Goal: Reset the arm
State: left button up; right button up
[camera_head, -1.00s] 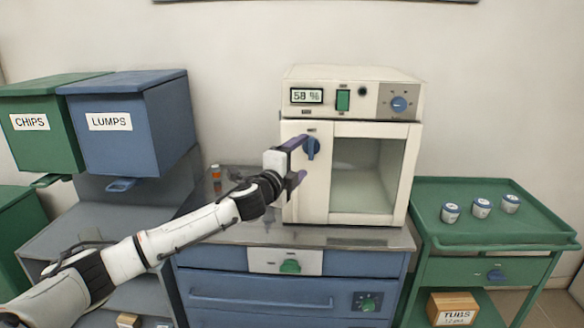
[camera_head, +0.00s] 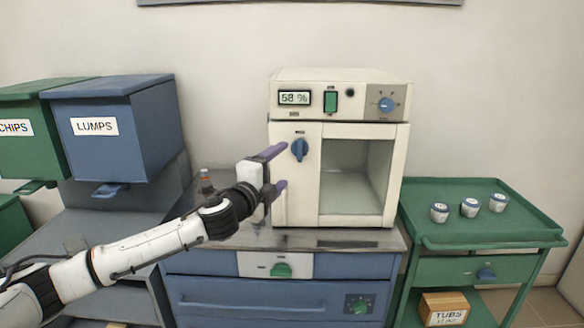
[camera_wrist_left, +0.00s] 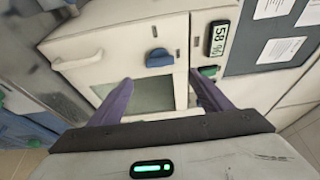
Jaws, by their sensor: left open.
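My left gripper (camera_head: 280,170) is open and empty, in front of the left side of the white furnace (camera_head: 340,95). Its two purple fingers are spread apart, one above the other, just left of the blue door knob (camera_head: 299,149). In the left wrist view the open fingers (camera_wrist_left: 160,95) point at the furnace front, and nothing is between them. The blue knob (camera_wrist_left: 159,58) shows beyond them, apart from both. My right gripper is not in view.
The furnace stands on a blue cabinet (camera_head: 200,290) with a metal top. A green cart (camera_head: 450,232) with several small tubs (camera_head: 470,207) stands to the right. A blue LUMPS bin (camera_head: 120,135) and a green CHIPS bin (camera_head: 20,150) are at the left.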

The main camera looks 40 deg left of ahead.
pick_arm(q)
jog(key=s+d+f+n+g+h, duration=0.1)
jog(key=s+d+f+n, duration=0.15)
jog(key=d+f, duration=0.45)
jog(key=s+d+f+n+g+h, duration=0.1)
jog(key=s+d+f+g+h, duration=0.2)
jog(key=f, duration=0.7)
jog(key=s+d+f+n, duration=0.1)
jog(key=s+d+f, duration=0.3)
jog(key=f, duration=0.5)
jog(key=s+d+f+n+g, duration=0.1)
jog(key=s+d+f+n, duration=0.2)
jog(key=s, duration=0.5)
jog(key=s+d+f+n+g+h, duration=0.1)
jog(key=s+d+f+n+g, duration=0.1)
jog(key=s+d+f, duration=0.4)
jog(key=s+d+f+n+g, duration=0.2)
jog(key=s+d+f+n, duration=0.2)
jog(key=s+f, duration=0.4)
jog(key=s, duration=0.3)
jog(key=shift+s+d+h, duration=0.15)
jog(key=shift+s+h, duration=0.05)
jog(key=shift+h, duration=0.2)
jog(key=shift+n, duration=0.25)
